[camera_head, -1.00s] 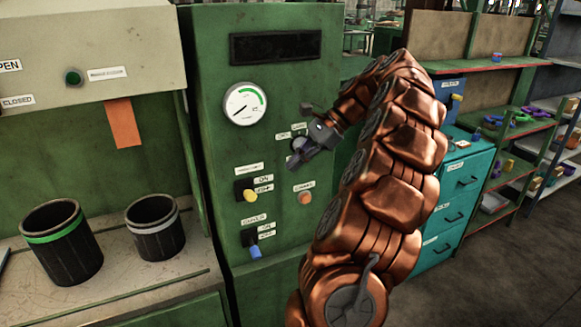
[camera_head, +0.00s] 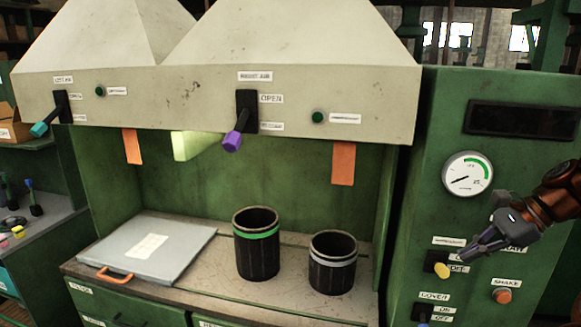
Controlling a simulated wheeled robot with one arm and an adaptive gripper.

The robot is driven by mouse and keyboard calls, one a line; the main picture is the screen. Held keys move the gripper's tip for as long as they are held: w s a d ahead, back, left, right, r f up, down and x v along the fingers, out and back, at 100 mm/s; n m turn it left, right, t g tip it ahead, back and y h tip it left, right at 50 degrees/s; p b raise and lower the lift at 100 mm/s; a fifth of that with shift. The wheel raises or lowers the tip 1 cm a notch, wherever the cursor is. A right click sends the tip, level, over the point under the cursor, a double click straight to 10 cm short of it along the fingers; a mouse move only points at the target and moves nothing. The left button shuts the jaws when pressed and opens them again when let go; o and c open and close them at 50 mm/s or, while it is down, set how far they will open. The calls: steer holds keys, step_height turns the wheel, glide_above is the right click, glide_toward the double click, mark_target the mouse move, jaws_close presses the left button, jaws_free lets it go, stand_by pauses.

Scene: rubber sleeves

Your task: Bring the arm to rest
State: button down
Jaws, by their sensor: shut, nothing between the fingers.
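My gripper (camera_head: 470,249) is at the right of the head view, at the end of my copper-coloured arm (camera_head: 560,198). It is shut and empty. It is in front of the green control panel (camera_head: 440,120), below the round gauge (camera_head: 468,173) and close to the yellow-knobbed switch (camera_head: 441,270). I cannot tell whether it touches the panel. Most of my arm is outside the picture on the right.
Two black sleeves stand on the bench, one with a green band (camera_head: 257,250) and one with a grey band (camera_head: 332,266). A grey lid-like plate (camera_head: 150,248) with an orange handle lies left of them. A hood (camera_head: 330,70) with levers (camera_head: 240,120) overhangs the bench.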

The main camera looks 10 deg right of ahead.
steer(key=s+a+f+n+g+h, duration=0.1)
steer(key=s+a+f+n+g, duration=0.3)
steer(key=a, duration=0.7)
steer(key=s+a+n+h, duration=0.2)
steer(key=a+n, duration=0.4)
steer(key=a, duration=0.5)
steer(key=s+a+f+n+h, duration=0.2)
steer(key=s+f+n, duration=0.2)
steer(key=s, duration=0.4)
steer(key=s+a+f+n+g+h, duration=0.1)
steer(key=s+f+n, duration=0.3)
steer(key=s, duration=0.5)
step_height(320, 180, down, 2)
steer(key=shift+s+a+f+n+g+h, duration=0.2)
steer(key=shift+a+n+g+h, duration=0.1)
steer(key=shift+a+h, duration=0.4)
